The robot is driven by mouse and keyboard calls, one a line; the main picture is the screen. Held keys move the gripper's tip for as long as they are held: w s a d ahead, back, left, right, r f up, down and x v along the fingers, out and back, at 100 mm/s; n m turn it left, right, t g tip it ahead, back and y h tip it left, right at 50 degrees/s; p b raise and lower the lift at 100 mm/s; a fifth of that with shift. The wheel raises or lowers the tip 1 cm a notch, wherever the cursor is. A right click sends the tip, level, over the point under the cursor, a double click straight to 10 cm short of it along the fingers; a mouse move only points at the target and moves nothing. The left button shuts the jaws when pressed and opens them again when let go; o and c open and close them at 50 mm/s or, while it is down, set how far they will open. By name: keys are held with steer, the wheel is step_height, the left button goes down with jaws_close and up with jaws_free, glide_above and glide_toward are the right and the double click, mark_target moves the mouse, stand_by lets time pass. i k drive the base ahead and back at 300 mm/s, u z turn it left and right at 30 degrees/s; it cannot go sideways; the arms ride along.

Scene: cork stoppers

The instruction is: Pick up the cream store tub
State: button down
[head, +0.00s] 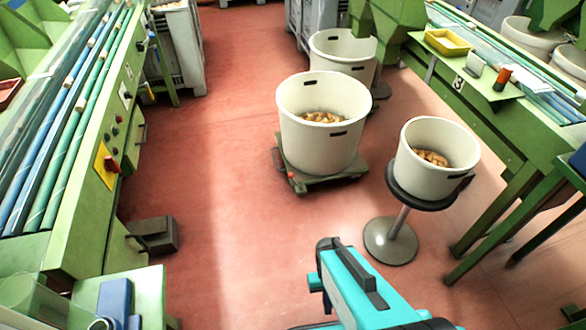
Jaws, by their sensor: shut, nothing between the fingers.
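Several cream tubs are in the head view, and I cannot tell for sure which one is the store tub. A large cream tub (318,152) stands upright on a low green wheeled dolly (325,180), with cork stoppers (322,117) inside and dark hand slots in its wall. A smaller cream tub (428,178) stands on a round dark-topped pedestal (403,197) to its right, also with corks (432,157) inside. Another cream tub (343,46) is behind the large one. A teal and dark part of my arm shows at the bottom, apart from all tubs. I cannot see any gripper fingers.
A green machine with long rollers (75,120) runs along the left. A green bench (500,115) on the right holds a yellow tray (447,41). A dark box (153,235) lies on the floor at left. The red floor (225,200) left of the dolly is clear.

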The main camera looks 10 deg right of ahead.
mark_target(435, 155)
steer(key=u, duration=0.6)
steer(key=i, duration=1.55)
steer(key=z, duration=0.55)
steer(key=i, duration=0.6)
steer(key=u, duration=0.95)
steer(key=k, duration=0.15)
steer(key=z, duration=3)
